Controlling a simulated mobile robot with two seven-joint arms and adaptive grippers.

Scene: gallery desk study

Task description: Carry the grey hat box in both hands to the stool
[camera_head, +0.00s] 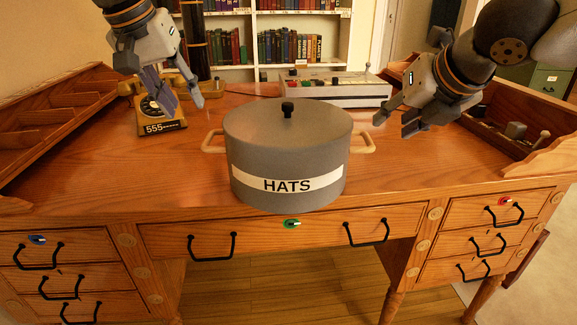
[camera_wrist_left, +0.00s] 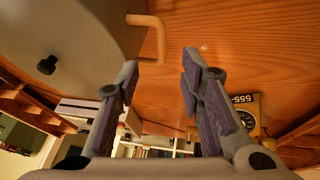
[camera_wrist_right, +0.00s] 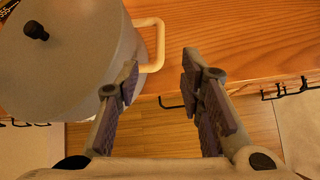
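The grey hat box (camera_head: 285,150) is a round drum with a black lid knob, a white "HATS" label and a pale loop handle on each side. It stands upright on the wooden desk near its front edge. My left gripper (camera_head: 184,101) is open and empty, up and left of the left handle (camera_head: 213,142). In the left wrist view that handle (camera_wrist_left: 152,32) lies beyond the fingertips. My right gripper (camera_head: 391,126) is open and empty, up and right of the right handle (camera_head: 364,142). In the right wrist view the handle (camera_wrist_right: 152,42) is beyond the left finger. I see no stool.
A yellow telephone (camera_head: 157,108) stands behind my left gripper. A grey console (camera_head: 327,90) lies behind the box. Wooden racks edge the desk (camera_head: 110,165) on both sides. Desk surface beside the box is clear. Drawers with black pulls face the front.

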